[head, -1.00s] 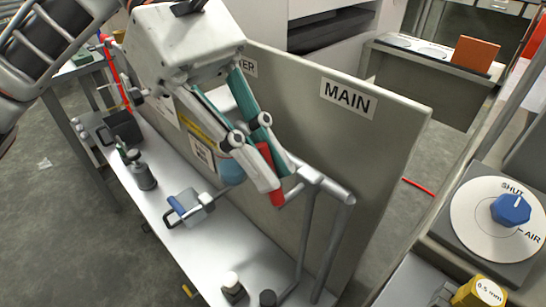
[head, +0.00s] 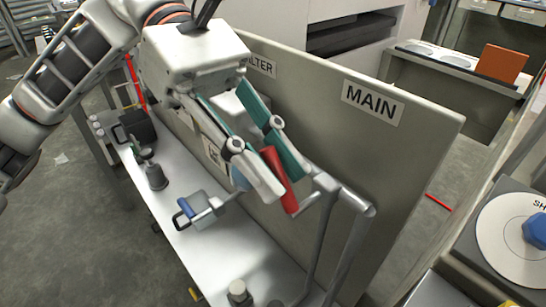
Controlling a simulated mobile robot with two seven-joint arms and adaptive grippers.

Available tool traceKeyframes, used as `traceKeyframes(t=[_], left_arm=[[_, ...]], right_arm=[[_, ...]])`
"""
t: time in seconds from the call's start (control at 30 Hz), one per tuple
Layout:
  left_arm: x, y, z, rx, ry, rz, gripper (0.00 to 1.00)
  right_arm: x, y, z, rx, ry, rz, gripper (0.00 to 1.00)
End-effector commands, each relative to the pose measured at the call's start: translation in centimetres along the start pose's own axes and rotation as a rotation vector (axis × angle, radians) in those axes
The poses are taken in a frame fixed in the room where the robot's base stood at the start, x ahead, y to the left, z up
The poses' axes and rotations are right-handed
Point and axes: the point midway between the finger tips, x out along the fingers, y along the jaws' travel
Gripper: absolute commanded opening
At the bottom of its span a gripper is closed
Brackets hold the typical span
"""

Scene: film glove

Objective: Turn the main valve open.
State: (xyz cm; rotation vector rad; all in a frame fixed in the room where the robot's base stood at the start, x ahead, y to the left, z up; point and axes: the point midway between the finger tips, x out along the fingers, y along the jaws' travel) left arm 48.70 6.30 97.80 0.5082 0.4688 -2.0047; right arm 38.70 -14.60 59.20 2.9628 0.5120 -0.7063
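The main valve's red handle (head: 280,180) is beside a grey pipe, below the MAIN sign (head: 373,103) on the upright panel (head: 420,135). My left gripper (head: 281,176) reaches down to it from the upper left. Its two fingers lie one on each side of the red handle, close against it, and look shut on it. The fingers hide part of the handle and the valve body behind. My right gripper is not in view.
The grey pipe frame (head: 345,200) stands right of the handle. A blue-handled clamp-like fitting (head: 200,208) and a dark knob-topped post (head: 155,176) are on the white bench (head: 215,255). A blue dial knob (head: 536,230) sits at the right edge. A second sign is partly hidden by my gripper.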

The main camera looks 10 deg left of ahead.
Motion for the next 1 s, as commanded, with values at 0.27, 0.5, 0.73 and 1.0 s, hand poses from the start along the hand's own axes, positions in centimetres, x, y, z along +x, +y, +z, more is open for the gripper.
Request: traceKeyframes(t=[0.27,0.5,0.73,1.0], left_arm=[[0.0,0.0,0.0,0.0,0.0,0.0,0.28],[-1.5,0.1,0.0,-0.002,0.002,0.004,0.28],[-6.0,0.1,0.1,-0.001,0.0,0.006,0.28],[-10.6,0.1,0.0,-0.002,0.001,0.003,0.28]], right_arm=[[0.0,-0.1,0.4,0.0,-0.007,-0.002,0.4],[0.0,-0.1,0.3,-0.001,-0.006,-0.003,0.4],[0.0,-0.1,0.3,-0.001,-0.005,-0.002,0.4],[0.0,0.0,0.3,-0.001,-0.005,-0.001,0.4]])
